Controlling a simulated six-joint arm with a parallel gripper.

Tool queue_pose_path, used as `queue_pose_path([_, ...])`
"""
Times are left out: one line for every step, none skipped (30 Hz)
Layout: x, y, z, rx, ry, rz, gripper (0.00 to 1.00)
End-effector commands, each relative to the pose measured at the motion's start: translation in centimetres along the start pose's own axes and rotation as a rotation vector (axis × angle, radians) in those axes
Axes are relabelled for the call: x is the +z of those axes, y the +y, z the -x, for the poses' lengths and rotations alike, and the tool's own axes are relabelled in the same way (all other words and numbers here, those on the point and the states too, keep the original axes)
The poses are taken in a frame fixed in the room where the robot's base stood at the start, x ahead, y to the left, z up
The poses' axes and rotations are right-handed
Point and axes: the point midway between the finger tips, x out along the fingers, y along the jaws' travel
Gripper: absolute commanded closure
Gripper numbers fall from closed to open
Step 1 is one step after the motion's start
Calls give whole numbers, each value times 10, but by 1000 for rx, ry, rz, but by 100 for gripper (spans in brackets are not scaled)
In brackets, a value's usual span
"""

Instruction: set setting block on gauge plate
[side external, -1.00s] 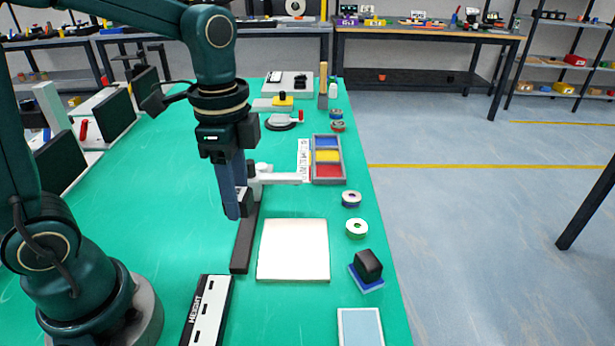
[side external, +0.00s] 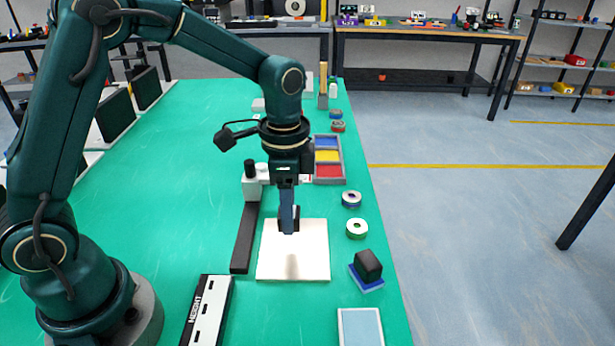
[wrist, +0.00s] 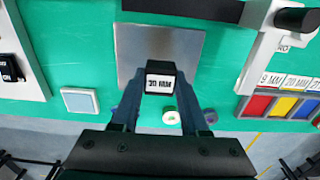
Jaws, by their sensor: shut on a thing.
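The setting block (wrist: 160,78) is a small black block with a white "MM" label, whose number is hard to read. My gripper (side external: 289,224) is shut on it, with one finger on each side in the wrist view. The gauge plate (side external: 293,262) is a pale square plate lying flat on the green bench. It also shows in the wrist view (wrist: 133,45), partly covered by the block. My gripper is over the plate's far part in the side view and appears to hold the block above it. The exact gap is unclear.
A dark rail with a stand (side external: 244,238) is left of the plate. A black block on a blue base (side external: 368,267), a green-edged ring (side external: 357,229) and a blue-edged ring (side external: 351,199) are right. A colored tray (side external: 328,171) is behind. A "HEIGHT" panel (side external: 206,312) is in front.

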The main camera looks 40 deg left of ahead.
Motion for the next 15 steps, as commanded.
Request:
queue_pose_path([-4, 3, -3, 1, -1, -2, 100])
queue_pose_path([-6, 3, -4, 1, -1, -2, 100])
queue_pose_path([-7, 4, -5, 1, -1, -1, 100])
queue_pose_path([-8, 5, -7, 1, -1, 0, 100])
queue_pose_path([-8, 5, -9, 2, -2, 0, 100])
queue_pose_path([-8, 5, -14, 2, -2, 1, 100])
queue_pose_path([-8, 5, -18, 3, -3, 1, 100])
queue_pose_path([-7, 5, -24, 4, -5, 1, 100])
queue_pose_path([-7, 5, -30, 3, -4, 1, 100])
queue_pose_path([-7, 5, -34, 3, -4, 1, 100])
queue_pose_path([-7, 5, -38, 3, -4, 1, 100])
queue_pose_path([-7, 5, -41, 2, -3, 1, 100])
queue_pose_path([-7, 5, -43, 2, -2, 1, 100])
queue_pose_path([-7, 5, -45, 2, -2, 1, 100])
queue_pose_path([-7, 5, -46, 1, -1, 1, 100])
